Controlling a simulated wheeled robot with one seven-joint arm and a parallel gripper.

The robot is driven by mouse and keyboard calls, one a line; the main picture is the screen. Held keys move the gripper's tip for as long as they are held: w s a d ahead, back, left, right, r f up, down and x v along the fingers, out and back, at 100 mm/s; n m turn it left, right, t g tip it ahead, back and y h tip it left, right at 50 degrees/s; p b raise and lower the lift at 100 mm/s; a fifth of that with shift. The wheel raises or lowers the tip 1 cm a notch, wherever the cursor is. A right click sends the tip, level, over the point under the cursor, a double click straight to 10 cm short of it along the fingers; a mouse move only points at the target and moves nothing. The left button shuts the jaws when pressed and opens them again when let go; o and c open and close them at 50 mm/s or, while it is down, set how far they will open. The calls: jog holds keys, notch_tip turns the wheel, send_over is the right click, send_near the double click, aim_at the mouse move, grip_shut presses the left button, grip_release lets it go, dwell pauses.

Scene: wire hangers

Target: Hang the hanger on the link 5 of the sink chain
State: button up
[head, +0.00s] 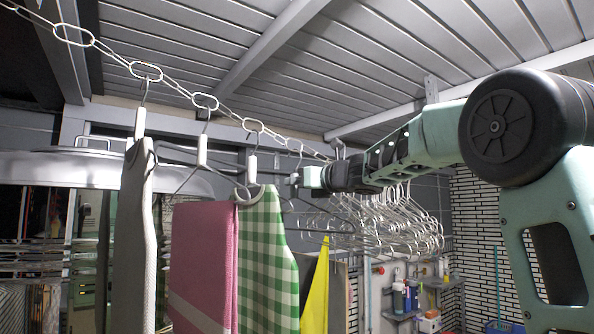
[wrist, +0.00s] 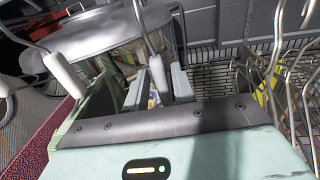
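The pale chain (head: 75,35) runs from the upper left down to the right, with large oval links along it. Several hangers with white sleeves hang from it. The hanger nearest my gripper has a white sleeve (head: 295,182), and its hook rises to the chain. My gripper (head: 303,180) reaches in from the right at that sleeve. In the wrist view the two fingers of my gripper (wrist: 158,88) stand apart.
Grey, pink (head: 205,255) and green checked (head: 268,255) cloths hang left of my gripper, and a yellow cloth (head: 317,290) hangs below. Many bare wire hangers (head: 395,230) crowd together under my arm. A second white sleeve (wrist: 66,75) is close at left in the wrist view.

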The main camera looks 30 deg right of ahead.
jog(key=shift+o, duration=0.7)
jog(key=shift+s, duration=0.25)
jog(key=s+d+b, duration=0.3)
jog(key=s+b, duration=0.2)
jog(key=s, duration=1.1)
jog(key=shift+s, duration=0.35)
jog(key=shift+f, duration=0.1)
